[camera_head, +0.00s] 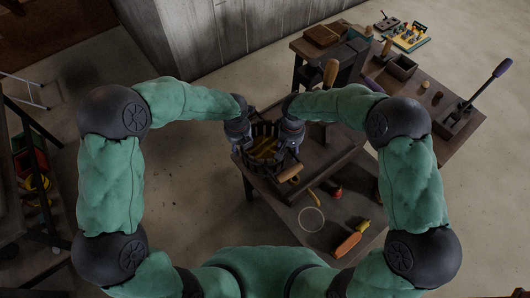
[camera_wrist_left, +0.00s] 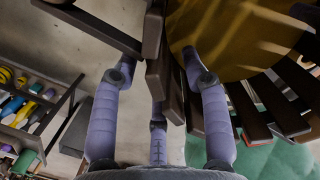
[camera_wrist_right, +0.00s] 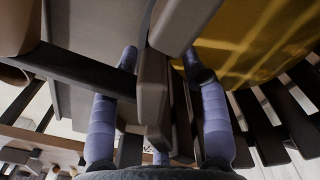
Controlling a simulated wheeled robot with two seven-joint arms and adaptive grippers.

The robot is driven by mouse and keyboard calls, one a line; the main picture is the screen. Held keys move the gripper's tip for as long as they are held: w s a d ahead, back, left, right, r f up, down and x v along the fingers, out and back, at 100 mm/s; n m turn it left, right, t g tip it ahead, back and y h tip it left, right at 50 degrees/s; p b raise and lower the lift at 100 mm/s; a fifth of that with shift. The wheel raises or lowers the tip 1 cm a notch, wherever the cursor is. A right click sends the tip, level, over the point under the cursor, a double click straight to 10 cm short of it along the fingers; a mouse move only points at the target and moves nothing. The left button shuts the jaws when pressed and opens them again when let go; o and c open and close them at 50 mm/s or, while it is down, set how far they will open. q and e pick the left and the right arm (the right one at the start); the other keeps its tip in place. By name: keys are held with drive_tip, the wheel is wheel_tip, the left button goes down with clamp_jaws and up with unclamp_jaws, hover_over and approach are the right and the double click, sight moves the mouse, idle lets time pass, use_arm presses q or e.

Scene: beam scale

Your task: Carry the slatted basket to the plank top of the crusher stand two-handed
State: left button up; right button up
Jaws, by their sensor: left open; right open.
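The slatted basket (camera_head: 259,162) has dark slats and a yellow inside. It sits at the left end of a dark wooden stand (camera_head: 322,172). My left gripper (camera_head: 247,147) is at its left side and my right gripper (camera_head: 284,147) at its right side. Both are open. In the left wrist view the fingers stand on both sides of the basket's slatted wall (camera_wrist_left: 160,62). In the right wrist view the fingers also straddle a slatted wall (camera_wrist_right: 153,90). Whether any finger touches the slats I cannot tell. Which surface is the crusher stand's plank top is unclear.
A bench with a long lever (camera_head: 487,84), an open box (camera_head: 401,67) and a colourful tray (camera_head: 411,37) stands at the back right. A wooden handle (camera_head: 291,173) sticks out beside the basket. A ring (camera_head: 311,219) and an orange-handled tool (camera_head: 348,243) lie lower in front.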

use_arm(q)
clamp_jaws()
use_arm(e)
clamp_jaws()
use_arm(q)
drive_tip(key=shift+w+r, duration=0.1)
drive_tip(key=shift+w, duration=0.05)
use_arm(e)
drive_tip(key=shift+w+r, duration=0.15)
use_arm(q)
drive_tip(key=shift+r, duration=0.15)
use_arm(e)
drive_tip(key=shift+r, duration=0.15)
